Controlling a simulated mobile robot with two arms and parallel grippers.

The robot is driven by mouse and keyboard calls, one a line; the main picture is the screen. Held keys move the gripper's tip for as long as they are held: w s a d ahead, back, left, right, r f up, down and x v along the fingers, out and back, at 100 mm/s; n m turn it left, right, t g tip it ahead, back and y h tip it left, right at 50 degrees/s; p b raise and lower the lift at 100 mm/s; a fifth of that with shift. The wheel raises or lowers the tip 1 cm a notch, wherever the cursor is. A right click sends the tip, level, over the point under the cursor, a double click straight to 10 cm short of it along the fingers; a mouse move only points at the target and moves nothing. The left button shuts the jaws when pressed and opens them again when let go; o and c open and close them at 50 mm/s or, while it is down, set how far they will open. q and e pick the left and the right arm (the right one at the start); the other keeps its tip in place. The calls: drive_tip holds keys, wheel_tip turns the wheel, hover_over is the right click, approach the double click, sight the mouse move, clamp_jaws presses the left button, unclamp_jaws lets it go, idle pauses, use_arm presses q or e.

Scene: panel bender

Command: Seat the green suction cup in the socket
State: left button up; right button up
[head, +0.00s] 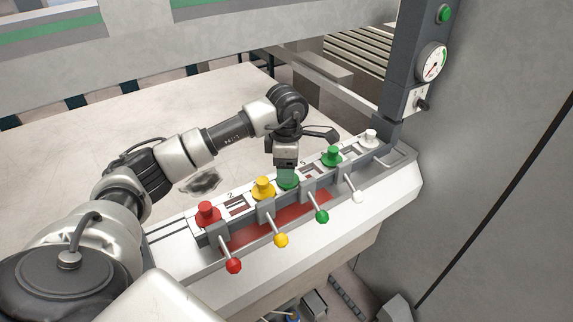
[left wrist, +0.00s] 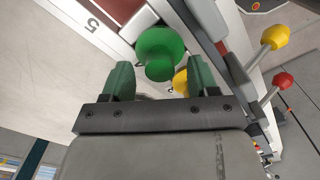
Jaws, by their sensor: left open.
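A green suction cup (head: 289,184) with a narrower stub is at the slotted rail (head: 190,226), right beside the yellow cup (head: 263,187). My left gripper (head: 286,174) is directly over it and partly hides it. In the left wrist view the green cup (left wrist: 160,46) shows between and just beyond the two open green fingers, with a gap on each side. A second green cup (head: 331,156) stands further right on the rail. I cannot tell which socket is meant, nor whether the near green cup sits fully down. My right gripper is not in view.
A red cup (head: 208,213) and a white cup (head: 370,138) stand near the rail's ends. Levers with red (head: 233,266), yellow (head: 281,240), green (head: 322,216) and white knobs stick out in front. A post with a gauge (head: 432,62) rises at right. The pale table behind is mostly clear.

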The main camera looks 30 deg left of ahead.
use_arm(q)
drive_tip(key=shift+r, duration=0.5)
wheel_tip(320, 180, up, 10)
drive_tip(key=b, duration=0.2)
